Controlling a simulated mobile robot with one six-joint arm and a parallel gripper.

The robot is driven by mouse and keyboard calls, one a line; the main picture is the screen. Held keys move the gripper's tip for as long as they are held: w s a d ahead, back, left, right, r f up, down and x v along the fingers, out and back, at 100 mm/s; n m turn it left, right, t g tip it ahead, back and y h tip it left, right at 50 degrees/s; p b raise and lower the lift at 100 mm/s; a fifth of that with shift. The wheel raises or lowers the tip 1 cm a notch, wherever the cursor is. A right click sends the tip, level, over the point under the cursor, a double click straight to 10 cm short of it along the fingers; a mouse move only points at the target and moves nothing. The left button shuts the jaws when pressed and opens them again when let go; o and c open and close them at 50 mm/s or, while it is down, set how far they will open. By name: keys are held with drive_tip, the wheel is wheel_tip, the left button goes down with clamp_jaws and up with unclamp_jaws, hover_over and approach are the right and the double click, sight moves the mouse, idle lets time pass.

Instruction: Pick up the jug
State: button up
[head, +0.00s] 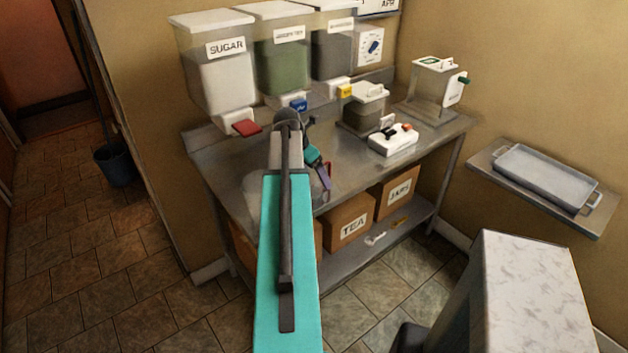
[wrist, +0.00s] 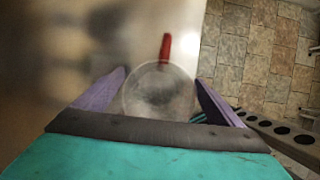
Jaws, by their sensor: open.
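The jug (wrist: 160,98) is a clear, round vessel with a red handle (wrist: 165,47). In the wrist view it shows from above, with the handle pointing away from my gripper. My gripper (wrist: 161,77) is open, with one purple finger on each side of the jug in the picture. I cannot tell whether the fingers touch it or how far below them it is. In the head view my gripper (head: 322,174) is over the steel table (head: 222,160), and my arm largely hides the jug.
Dispensers labelled SUGAR (head: 222,85) and others hang over the table's back. A lidded container (head: 364,112) and a white device (head: 393,140) stand to the right. Boxes marked TEA (head: 350,222) and JARS (head: 398,190) sit on the lower shelf. A tray (head: 545,175) lies on a side shelf.

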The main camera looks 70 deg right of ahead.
idle(0.4)
drive_tip(key=c, duration=1.1)
drive_tip(key=shift+c, duration=0.2)
drive_tip(key=shift+r, duration=0.15)
drive_tip(key=s+a+r+b, duration=0.4)
drive_tip(key=s+a+b, duration=0.1)
drive_tip(key=s+a, duration=0.6)
drive_tip(key=shift+s+r, duration=0.35)
drive_tip(key=shift+s, duration=0.1)
idle(0.6)
